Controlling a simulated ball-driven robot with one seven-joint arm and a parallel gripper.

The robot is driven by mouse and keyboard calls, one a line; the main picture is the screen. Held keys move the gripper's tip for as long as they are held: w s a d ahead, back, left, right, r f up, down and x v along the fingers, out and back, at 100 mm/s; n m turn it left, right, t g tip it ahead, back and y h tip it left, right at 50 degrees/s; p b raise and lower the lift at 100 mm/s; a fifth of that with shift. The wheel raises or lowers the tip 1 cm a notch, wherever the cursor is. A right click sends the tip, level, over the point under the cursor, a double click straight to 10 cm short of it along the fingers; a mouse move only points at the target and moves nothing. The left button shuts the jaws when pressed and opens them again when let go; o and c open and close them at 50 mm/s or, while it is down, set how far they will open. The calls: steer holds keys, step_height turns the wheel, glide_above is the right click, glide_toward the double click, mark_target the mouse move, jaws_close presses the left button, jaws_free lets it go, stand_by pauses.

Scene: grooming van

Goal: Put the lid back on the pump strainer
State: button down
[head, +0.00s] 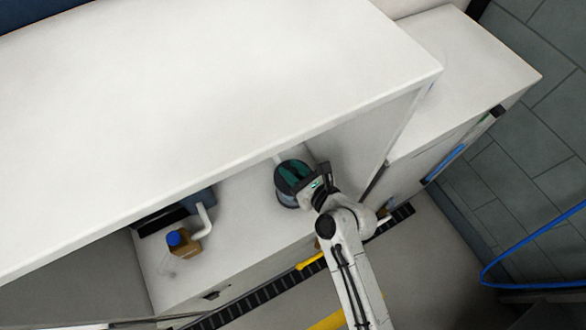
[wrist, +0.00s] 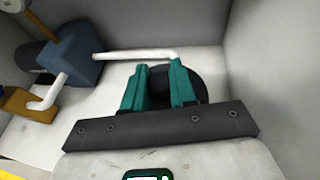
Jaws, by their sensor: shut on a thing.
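My gripper (head: 296,174) reaches into the open recess under the counter, its teal fingers closed on the dark round lid (head: 284,179). In the wrist view the teal fingers of my gripper (wrist: 158,80) stand in front of the dark lid (wrist: 209,84), which shows between and to the right of them. The strainer (head: 287,200) is a bluish, see-through body directly below the lid in the head view. In the wrist view the lid and fingers hide the strainer. I cannot tell whether the lid touches the strainer's rim or hovers just above it.
The pump (wrist: 76,52), blue-grey, stands left with a white pipe (wrist: 135,54) running toward the strainer.

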steer(key=c, duration=0.8)
jaws_free()
steer(key=b+v, duration=0.1)
steer(key=v, duration=0.9)
steer(key=shift+s+d, duration=0.3)
steer(key=shift+d, duration=0.05)
steer(key=s+d+f+n+g+h, duration=0.1)
steer(key=s+d+n+g+h, duration=0.2)
steer(key=s+d+n, duration=0.3)
steer(key=s+d+f+n+g+h, duration=0.1)
steer(key=s+d+n+g+h, duration=0.2)
steer(key=s+d+n, duration=0.3)
steer(key=s+d+f+n+g+h, duration=0.1)
steer(key=s+d+n+g+h, duration=0.1)
steer(key=s+d+n+h, duration=0.2)
steer(key=shift+s+d+f+n+g, duration=0.15)
steer(key=shift+s+d+n, duration=0.4)
steer(key=shift+d+n, duration=0.9)
steer(key=shift+s+d+r+n+g, duration=0.1)
steer(key=shift+s+d+n, duration=0.4)
steer(key=shift+d+n, duration=1)
steer(key=shift+s+d+f+n+g, duration=0.15)
steer(key=shift+s+d+n, duration=0.5)
steer(key=shift+n, duration=1.5)
